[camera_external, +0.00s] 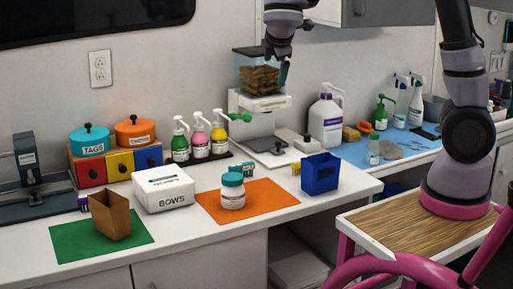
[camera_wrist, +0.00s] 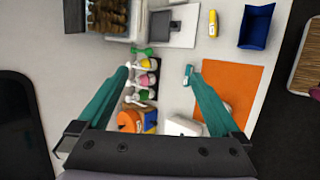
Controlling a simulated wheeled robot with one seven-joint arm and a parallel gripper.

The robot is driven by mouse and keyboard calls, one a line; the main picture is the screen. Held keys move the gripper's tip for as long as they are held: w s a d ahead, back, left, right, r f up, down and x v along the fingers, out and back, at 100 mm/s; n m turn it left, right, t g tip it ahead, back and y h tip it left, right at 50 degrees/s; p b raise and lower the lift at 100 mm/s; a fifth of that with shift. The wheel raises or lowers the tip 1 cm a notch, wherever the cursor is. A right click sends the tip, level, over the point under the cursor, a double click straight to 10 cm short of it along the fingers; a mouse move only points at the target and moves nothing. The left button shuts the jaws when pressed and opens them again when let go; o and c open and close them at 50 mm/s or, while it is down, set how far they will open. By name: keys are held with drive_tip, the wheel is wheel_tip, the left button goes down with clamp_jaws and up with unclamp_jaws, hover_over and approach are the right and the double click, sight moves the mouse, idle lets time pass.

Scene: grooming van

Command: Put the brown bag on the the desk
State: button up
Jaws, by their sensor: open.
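The brown bag (camera_external: 110,214), an open-topped box-like pouch, stands upright on the green mat (camera_external: 70,240) at the left of the white desk counter (camera_external: 190,250). I cannot make out the bag in the wrist view. My gripper (camera_external: 283,72) is high above the back of the counter, to the right of the bag and well apart from it. In the wrist view my gripper (camera_wrist: 160,72) has its two teal fingers spread wide with nothing held between them.
A white bows box (camera_external: 163,190) stands right of the bag. A white jar (camera_external: 232,192) stands on an orange mat (camera_external: 265,207), with a blue bin (camera_external: 320,174) beyond.

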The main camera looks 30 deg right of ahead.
drive_tip(key=s+d+r+m+g+y, duration=0.1)
drive_tip(key=s+d+r+m, duration=0.2)
drive_tip(key=s+d+m, duration=0.3)
drive_tip(key=s+d+r+m+g+y, duration=0.15)
drive_tip(key=s+d+m, duration=0.25)
drive_tip(key=d, duration=0.4)
drive_tip(key=s+d+r+m+t+y, duration=0.1)
drive_tip(key=s+d+r+m, duration=0.1)
drive_tip(key=s+m, duration=0.3)
drive_tip(key=s+d+r+m+t+y, duration=0.1)
drive_tip(key=s+r+m+y, duration=0.1)
drive_tip(key=s+m, duration=0.4)
drive_tip(key=shift+s+d, duration=0.35)
drive_tip(key=shift+s, duration=0.85)
